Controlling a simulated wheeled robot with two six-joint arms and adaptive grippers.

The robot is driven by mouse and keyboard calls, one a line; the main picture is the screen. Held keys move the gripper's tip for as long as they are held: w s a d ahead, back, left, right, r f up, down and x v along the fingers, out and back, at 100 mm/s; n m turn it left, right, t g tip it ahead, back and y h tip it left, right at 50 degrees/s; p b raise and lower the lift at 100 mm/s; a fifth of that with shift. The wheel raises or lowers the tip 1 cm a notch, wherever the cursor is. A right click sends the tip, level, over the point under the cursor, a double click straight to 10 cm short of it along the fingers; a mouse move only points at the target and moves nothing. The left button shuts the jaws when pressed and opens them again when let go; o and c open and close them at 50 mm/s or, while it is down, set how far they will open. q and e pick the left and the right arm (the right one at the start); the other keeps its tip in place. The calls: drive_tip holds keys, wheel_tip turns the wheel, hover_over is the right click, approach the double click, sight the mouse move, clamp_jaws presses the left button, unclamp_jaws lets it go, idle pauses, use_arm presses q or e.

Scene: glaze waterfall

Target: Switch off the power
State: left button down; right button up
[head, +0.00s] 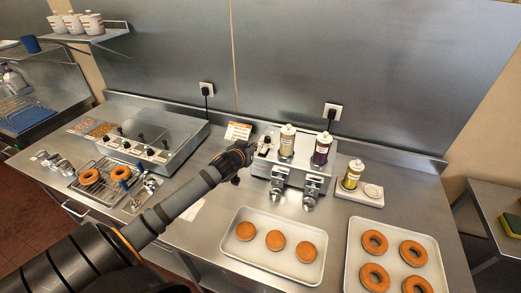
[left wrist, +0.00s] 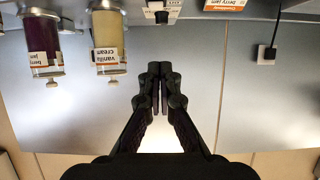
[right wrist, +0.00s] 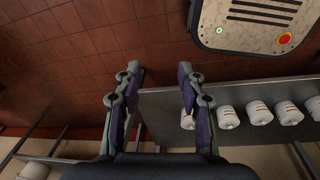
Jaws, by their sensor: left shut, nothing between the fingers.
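A steel filling machine (head: 290,172) stands at the back of the counter, with a vanilla cream bottle (head: 287,142) and a dark berry jam bottle (head: 321,150) on top and two nozzles in front. A small black switch or knob (head: 267,139) sits at its left end, close to my left gripper (head: 249,149). A black part by the machine's edge (left wrist: 161,17) shows beyond the fingers in the left wrist view. My left gripper (left wrist: 161,75) is shut and empty; whether it touches the machine cannot be told. My right gripper (right wrist: 157,75) is open and empty, away from the counter.
A fryer unit (head: 145,135) with several knobs stands at left, near a rack with ring doughnuts (head: 90,176). Trays of round doughnuts (head: 275,255) and ring doughnuts (head: 352,270) lie in front. A wall plug (head: 332,111) is behind the machine. A label card (head: 238,131) stands left of it.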

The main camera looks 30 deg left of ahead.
use_arm(q)
drive_tip(key=p, duration=0.3)
hover_over(264, 150)
drive_tip(key=s, duration=0.2)
wheel_tip(264, 150, down, 4)
drive_tip(key=shift+s+d+r, duration=0.1)
drive_tip(key=shift+s, duration=0.05)
drive_tip(key=f, duration=0.1)
drive_tip(key=f+p, duration=0.1)
drive_tip(key=f, duration=0.1)
drive_tip(key=shift+s+f, duration=0.25)
drive_tip(key=shift+s, duration=0.1)
drive_tip(key=shift+s+f, duration=0.15)
drive_tip(key=shift+f, duration=0.1)
use_arm(e)
drive_tip(key=r, duration=0.2)
drive_tip(key=w+r, duration=0.1)
drive_tip(key=r, duration=0.1)
drive_tip(key=shift+a, duration=0.3)
use_arm(q)
drive_tip(key=shift+f, duration=0.1)
use_arm(e)
drive_tip(key=shift+d, duration=0.15)
